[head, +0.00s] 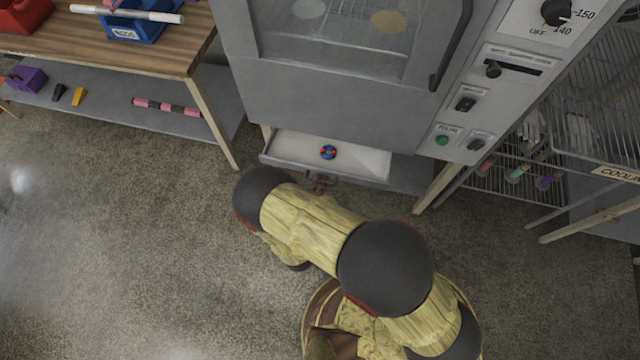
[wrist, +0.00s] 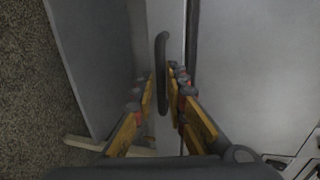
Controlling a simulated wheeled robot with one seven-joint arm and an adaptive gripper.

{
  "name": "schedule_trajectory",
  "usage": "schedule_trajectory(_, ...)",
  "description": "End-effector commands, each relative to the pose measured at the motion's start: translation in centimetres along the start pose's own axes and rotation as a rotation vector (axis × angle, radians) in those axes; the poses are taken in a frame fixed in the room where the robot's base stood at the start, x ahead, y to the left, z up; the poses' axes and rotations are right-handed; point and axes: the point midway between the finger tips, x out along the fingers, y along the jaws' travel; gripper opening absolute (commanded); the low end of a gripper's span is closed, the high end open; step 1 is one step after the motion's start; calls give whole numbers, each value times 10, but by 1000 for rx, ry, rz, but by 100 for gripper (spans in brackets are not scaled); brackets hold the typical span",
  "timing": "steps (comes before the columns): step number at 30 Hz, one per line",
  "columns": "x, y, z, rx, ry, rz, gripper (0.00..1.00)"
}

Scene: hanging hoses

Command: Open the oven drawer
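The oven drawer (head: 370,164) is below the oven door in the head view. It stands partly out, and its pale inside shows with a small red and blue round object (head: 328,152) in it. My gripper (head: 320,183) is at the drawer's front edge, mostly hidden by my arm. In the wrist view, the dark bar handle (wrist: 162,45) lies between the fingers of my gripper (wrist: 162,80).
The oven (head: 330,100) stands above the drawer with its door shut. A wooden workbench (head: 150,50) with a lower shelf is at left. A wire rack (head: 600,120) stands at right. The floor (head: 130,240) in front and to the left is clear.

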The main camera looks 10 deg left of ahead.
Motion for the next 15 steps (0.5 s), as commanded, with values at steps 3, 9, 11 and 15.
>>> schedule_trajectory(3, 0, 0, 0, 0, 0, 0, 14)
schedule_trajectory(9, 0, 0, 0, 0, 0, 0, 4)
schedule_trajectory(11, 0, 0, 0, 0, 0, 1, 1)
schedule_trajectory(15, 0, 0, 0, -1, -1, 1, 0)
